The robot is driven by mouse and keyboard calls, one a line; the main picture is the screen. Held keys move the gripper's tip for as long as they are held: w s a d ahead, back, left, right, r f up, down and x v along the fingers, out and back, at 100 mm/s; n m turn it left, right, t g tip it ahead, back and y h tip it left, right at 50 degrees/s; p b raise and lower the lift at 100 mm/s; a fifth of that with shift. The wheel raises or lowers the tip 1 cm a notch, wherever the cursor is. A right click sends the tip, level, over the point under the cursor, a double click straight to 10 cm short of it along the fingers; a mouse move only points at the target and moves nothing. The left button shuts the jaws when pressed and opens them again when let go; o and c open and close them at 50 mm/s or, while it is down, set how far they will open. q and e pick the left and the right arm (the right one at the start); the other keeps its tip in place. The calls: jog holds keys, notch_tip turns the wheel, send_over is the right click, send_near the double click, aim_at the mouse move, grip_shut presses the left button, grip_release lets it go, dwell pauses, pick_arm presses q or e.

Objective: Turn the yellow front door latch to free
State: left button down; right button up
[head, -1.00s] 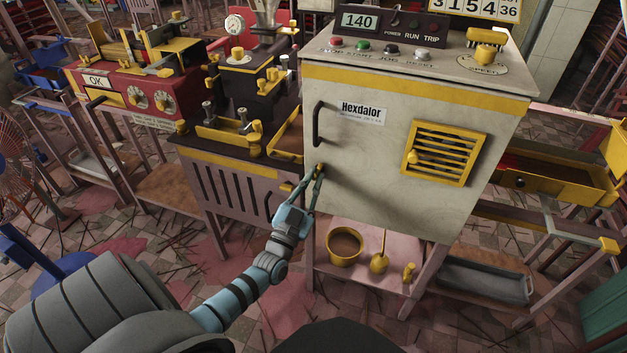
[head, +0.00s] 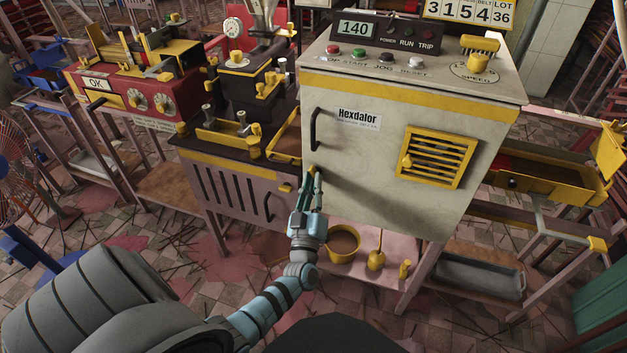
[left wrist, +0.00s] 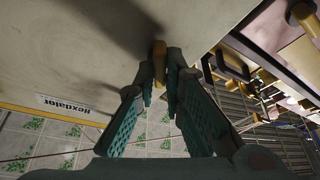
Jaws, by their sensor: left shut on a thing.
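The yellow front door latch (head: 312,169) is a small tab near the lower left edge of the cream Hexdalor cabinet door (head: 380,190), below the dark door handle (head: 315,128). My left gripper (head: 311,177) is at the latch, its fingers pointing up and away, shut on it. In the left wrist view the latch (left wrist: 159,52) stands between the fingertips of my left gripper (left wrist: 160,75). The fingers hide part of the latch, so its exact angle is hard to tell. The door looks closed. My right gripper is not in view.
A dark-topped bench (head: 228,150) adjoins the cabinet on the left. A yellow vent (head: 463,157) is on the door's right.

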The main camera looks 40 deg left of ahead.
pick_arm(q)
jog(key=shift+d+n+g+y+p, duration=0.1)
jog(key=shift+n+g+y+p, duration=0.3)
jog(key=shift+n, duration=0.8)
jog(key=c, duration=1.7)
grip_release()
jog(key=v, duration=0.7)
jog(key=shift+s+d, duration=0.15)
jog(key=shift+s, duration=0.05)
